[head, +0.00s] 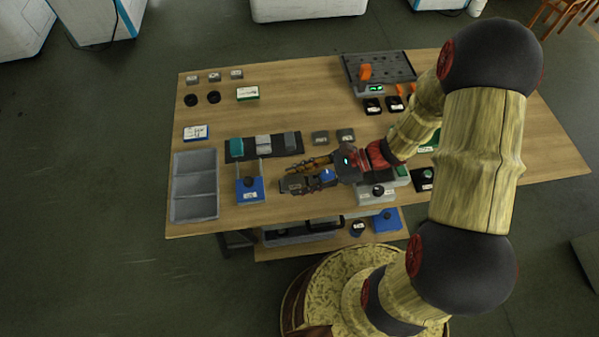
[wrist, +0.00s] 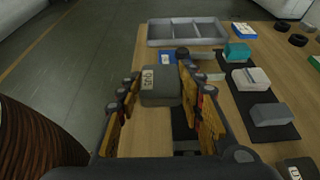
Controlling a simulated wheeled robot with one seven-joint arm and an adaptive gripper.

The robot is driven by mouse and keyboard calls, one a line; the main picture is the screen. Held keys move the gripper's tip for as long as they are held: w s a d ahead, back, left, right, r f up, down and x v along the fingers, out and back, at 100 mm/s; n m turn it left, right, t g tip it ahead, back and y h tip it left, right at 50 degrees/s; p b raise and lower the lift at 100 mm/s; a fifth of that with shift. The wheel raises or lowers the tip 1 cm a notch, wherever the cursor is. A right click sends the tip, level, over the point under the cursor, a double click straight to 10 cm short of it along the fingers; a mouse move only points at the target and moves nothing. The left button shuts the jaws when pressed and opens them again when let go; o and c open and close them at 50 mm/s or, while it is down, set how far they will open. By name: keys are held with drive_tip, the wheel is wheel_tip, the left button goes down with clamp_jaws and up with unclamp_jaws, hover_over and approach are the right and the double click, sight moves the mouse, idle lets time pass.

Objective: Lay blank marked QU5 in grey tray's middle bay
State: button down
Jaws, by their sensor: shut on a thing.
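My gripper (head: 300,175) is shut on a dark grey block, the blank (wrist: 161,92), with a pale label that appears to read QU5. In the wrist view the fingertips (wrist: 160,80) close on the block's two sides, and it looks held above the table. In the head view the block is hard to tell from the fingers. The grey tray (head: 194,184) lies at the left table edge with three bays in a column, all empty. It also shows at the top of the wrist view (wrist: 187,42). My gripper is to the right of the tray, apart from it.
A blue fixture (head: 250,190) stands between my gripper and the tray. Behind it a dark mat (head: 281,156) holds teal and grey blocks. A perforated dark board (head: 393,68) is at the back.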

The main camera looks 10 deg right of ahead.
drive_tip(key=s+a+r+p, duration=0.25)
drive_tip(key=s+r, duration=0.25)
drive_tip(key=s, duration=0.5)
drive_tip(key=shift+w+d+f+m+t+h, duration=0.4)
drive_tip(key=shift+w+d+m+t+h, duration=2.3)
drive_tip(key=shift+w, duration=5.3)
drive_tip(key=shift+w+d+f+m+t+h, duration=0.4)
drive_tip(key=shift+w+d+m+t+h, duration=0.6)
drive_tip(key=shift+w+d+m+t, duration=3.95)
drive_tip(key=s+a+n+g+y, duration=0.2)
drive_tip(key=s+a+n+g, duration=0.3)
drive_tip(key=s, duration=0.3)
drive_tip(key=s+a+r+n+g+y, duration=0.1)
drive_tip(key=s+a+n+g+y, duration=0.2)
drive_tip(key=s, duration=0.6)
drive_tip(key=s+a+r+n+g+y, duration=0.1)
drive_tip(key=s+a+n+g+y, duration=0.1)
drive_tip(key=s+a+n+g, duration=0.4)
drive_tip(key=s+n+g, duration=0.1)
drive_tip(key=s, duration=0.2)
drive_tip(key=shift+a, duration=0.3)
